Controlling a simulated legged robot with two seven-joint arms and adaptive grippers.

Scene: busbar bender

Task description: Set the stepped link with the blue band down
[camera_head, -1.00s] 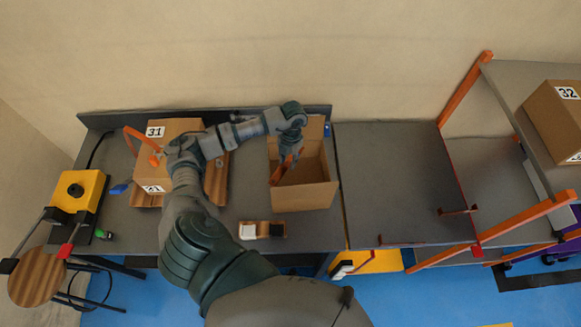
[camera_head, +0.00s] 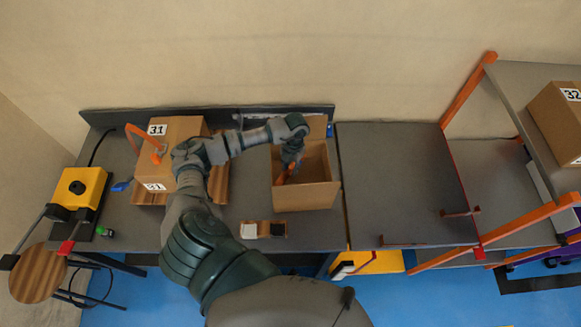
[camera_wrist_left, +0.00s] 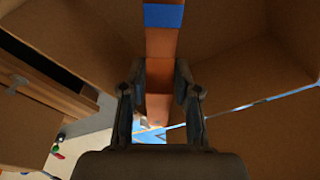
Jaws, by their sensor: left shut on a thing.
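The stepped link (camera_wrist_left: 161,45) is a copper-orange bar with a blue band (camera_wrist_left: 163,16) near its far end in the left wrist view. My left gripper (camera_wrist_left: 160,88) is shut on it, one finger on each side. In the head view the link (camera_head: 284,174) shows as a small orange piece under my left gripper (camera_head: 290,164). The gripper points down into the open cardboard box (camera_head: 305,196), and the box walls surround the link in the wrist view. Whether the link touches the box floor cannot be told. My right gripper is not in view.
A closed box marked 31 (camera_head: 182,130) stands left of the open box. A yellow device (camera_head: 84,190) is at the far left. The grey tabletop to the right (camera_head: 395,185) is clear.

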